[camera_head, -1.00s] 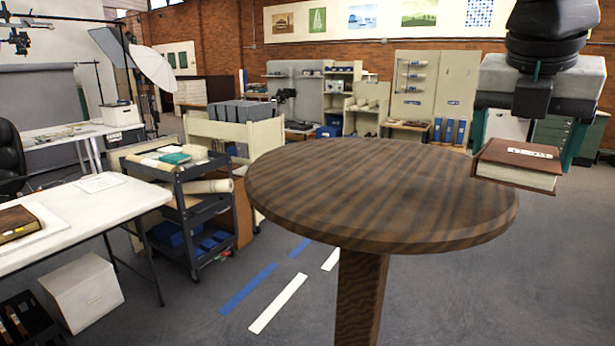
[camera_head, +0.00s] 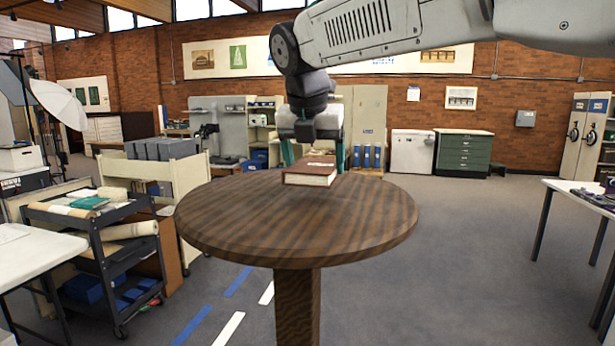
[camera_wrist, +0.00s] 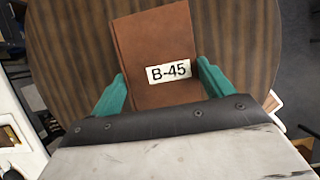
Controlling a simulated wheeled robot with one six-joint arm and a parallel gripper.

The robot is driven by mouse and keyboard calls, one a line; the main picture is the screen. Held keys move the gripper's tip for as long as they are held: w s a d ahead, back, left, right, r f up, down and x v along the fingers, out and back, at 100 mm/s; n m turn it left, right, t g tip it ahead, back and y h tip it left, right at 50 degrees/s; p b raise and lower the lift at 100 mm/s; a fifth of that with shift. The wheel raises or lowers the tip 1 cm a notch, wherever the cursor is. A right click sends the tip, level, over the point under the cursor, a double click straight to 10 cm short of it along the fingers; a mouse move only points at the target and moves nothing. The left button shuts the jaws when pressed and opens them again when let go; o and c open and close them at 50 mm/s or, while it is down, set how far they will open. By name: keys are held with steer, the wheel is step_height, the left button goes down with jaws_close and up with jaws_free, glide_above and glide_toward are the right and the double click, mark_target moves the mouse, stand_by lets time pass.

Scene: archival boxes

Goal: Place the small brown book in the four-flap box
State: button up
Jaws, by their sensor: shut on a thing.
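The small brown book (camera_head: 312,171) has a reddish-brown cover and pale page edges. In the wrist view the book (camera_wrist: 152,42) carries a white label reading B-45. My gripper (camera_head: 314,158) is shut on the book, with a green finger at each side of it; the fingers also show in the wrist view (camera_wrist: 160,88). The book is over the round dark wood table (camera_head: 235,222), low at its far part. I cannot tell whether it touches the top. I see no four-flap box that I can make out.
The round tabletop is otherwise bare. A dark cart (camera_head: 100,232) with rolls and a green book stands at the left, beside a white table (camera_head: 30,250). Another table (camera_head: 582,195) stands at the right. Grey floor between is open.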

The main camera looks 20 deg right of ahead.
mark_target(309, 164)
steer(key=shift+w+f, duration=0.1)
steer(key=shift+w, duration=0.85)
steer(key=shift+f, duration=1.7)
steer(key=shift+f, duration=0.15)
steer(key=o, duration=1.2)
steer(key=shift+c, duration=0.2)
steer(key=v, duration=1.1)
steer(key=shift+r, duration=0.35)
steer(key=f, duration=0.5)
steer(key=shift+w+d, duration=0.15)
steer(key=shift+d, duration=0.2)
steer(key=shift+w+x, duration=0.2)
steer(key=shift+x, duration=1.55)
steer(key=shift+w+x, duration=0.2)
steer(key=shift+x, duration=1.55)
